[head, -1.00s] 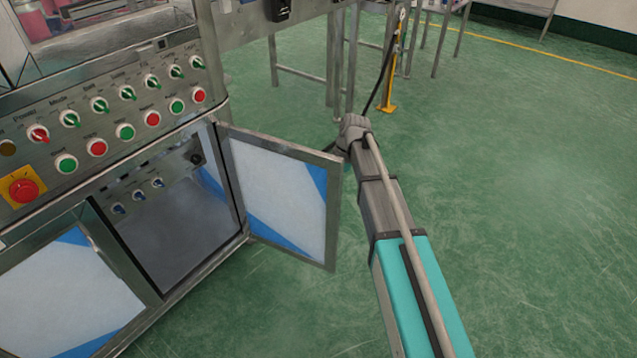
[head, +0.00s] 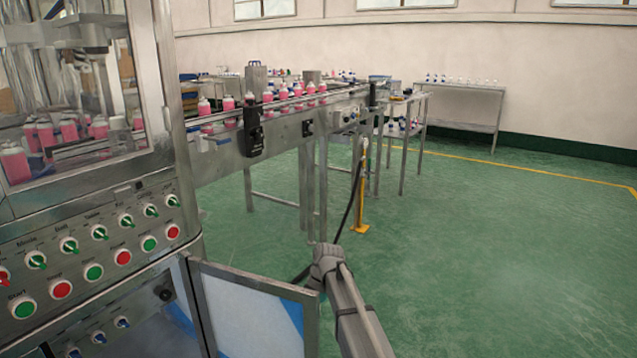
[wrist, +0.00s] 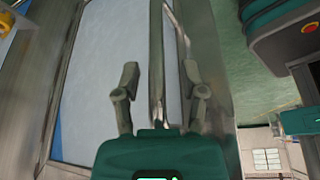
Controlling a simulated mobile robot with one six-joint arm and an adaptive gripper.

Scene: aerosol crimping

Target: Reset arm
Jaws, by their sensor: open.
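In the head view my arm comes up from the bottom, its wrist (head: 328,262) beside the free upper corner of the open cabinet door (head: 245,315). The gripper's fingers are not clearly visible there. In the wrist view my gripper (wrist: 164,92) is open, its two fingers spread apart with nothing held between them. The door's white panel and metal frame (wrist: 155,50) show beyond the fingers. I cannot tell whether the fingers touch the door.
The machine's control panel (head: 95,250), with green and red buttons and switches, is at left above the open cabinet. A conveyor (head: 270,135) carries pink bottles behind. A yellow-based post (head: 361,195) stands beyond the wrist. Green floor (head: 500,260) at right is clear.

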